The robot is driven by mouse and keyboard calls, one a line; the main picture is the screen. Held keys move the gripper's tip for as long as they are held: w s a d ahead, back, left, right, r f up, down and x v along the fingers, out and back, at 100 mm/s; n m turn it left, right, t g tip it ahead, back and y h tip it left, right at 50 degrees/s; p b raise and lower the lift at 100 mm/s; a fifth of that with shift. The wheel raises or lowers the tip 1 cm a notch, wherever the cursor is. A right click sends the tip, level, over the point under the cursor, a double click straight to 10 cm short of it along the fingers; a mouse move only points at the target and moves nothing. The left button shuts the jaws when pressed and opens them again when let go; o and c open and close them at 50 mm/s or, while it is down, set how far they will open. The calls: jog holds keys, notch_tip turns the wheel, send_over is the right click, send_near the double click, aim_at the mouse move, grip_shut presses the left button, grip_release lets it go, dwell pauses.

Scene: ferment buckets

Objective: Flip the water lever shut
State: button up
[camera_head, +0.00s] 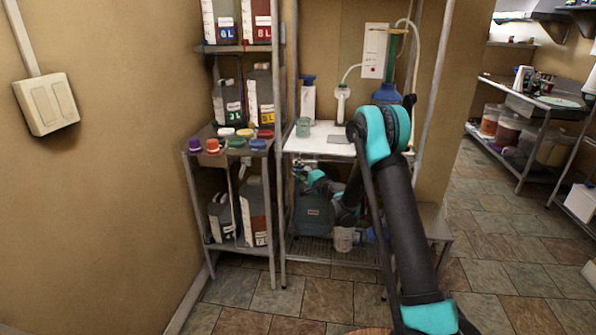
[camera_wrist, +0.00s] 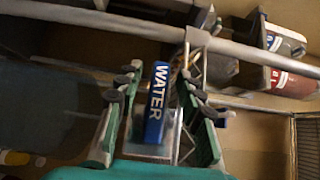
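The blue water lever (camera_wrist: 158,103), marked "WATER" in white letters, shows in the middle of the wrist view. My gripper (camera_wrist: 157,84) is open, with one green finger on each side of the lever. Gaps show between the fingers and the lever, so I cannot see any contact. In the head view my gripper (camera_head: 308,178) is below the white counter (camera_head: 322,141), at the left front of the rack. The lever cannot be made out in the head view.
A metal rail (camera_wrist: 90,22) crosses the top of the wrist view close to the fingers. A shelf with coloured caps (camera_head: 237,132) and several jugs stands left of the counter. A dark jug (camera_head: 312,216) sits under the counter near my arm. Tiled floor is open at right.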

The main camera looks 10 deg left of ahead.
jog(key=v, duration=1.2)
